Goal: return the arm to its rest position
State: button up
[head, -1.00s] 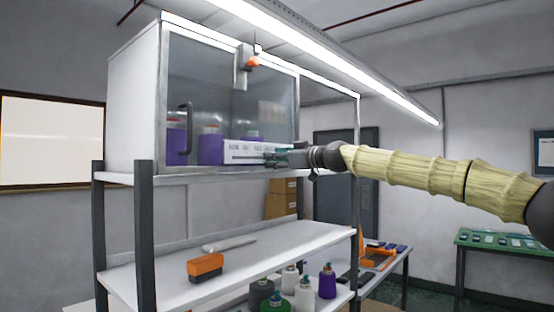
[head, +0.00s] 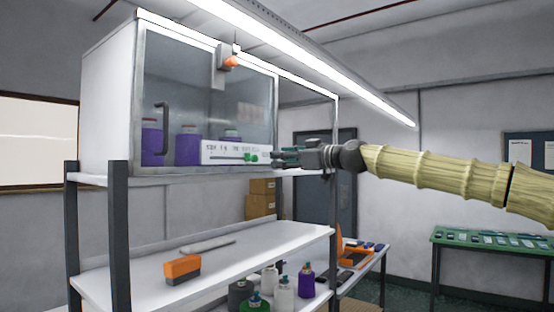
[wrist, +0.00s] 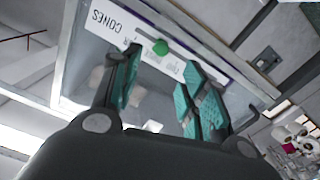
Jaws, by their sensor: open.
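My gripper (head: 282,157) is held out from the right on my cream-sleeved arm, at the level of the glazed cabinet's lower edge. In the wrist view its teal-padded fingers (wrist: 158,95) are spread apart with nothing between them. Beyond the fingers is a white label strip (head: 225,152) with a green knob (head: 252,157) on the front of the cabinet (head: 108,105). The knob also shows in the wrist view (wrist: 158,44), near one fingertip. I cannot tell whether a finger touches it.
Purple cones (head: 187,146) stand behind the glass. Below, a shelf (head: 220,262) holds an orange-and-black block (head: 182,269) and a grey bar (head: 207,246). Several thread cones (head: 306,281) stand lower down. A green table (head: 492,240) is at the right. Open room lies between them.

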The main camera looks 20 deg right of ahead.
jog(key=shift+s+d, duration=0.15)
jog(key=shift+s, duration=0.1)
dwell(0.4)
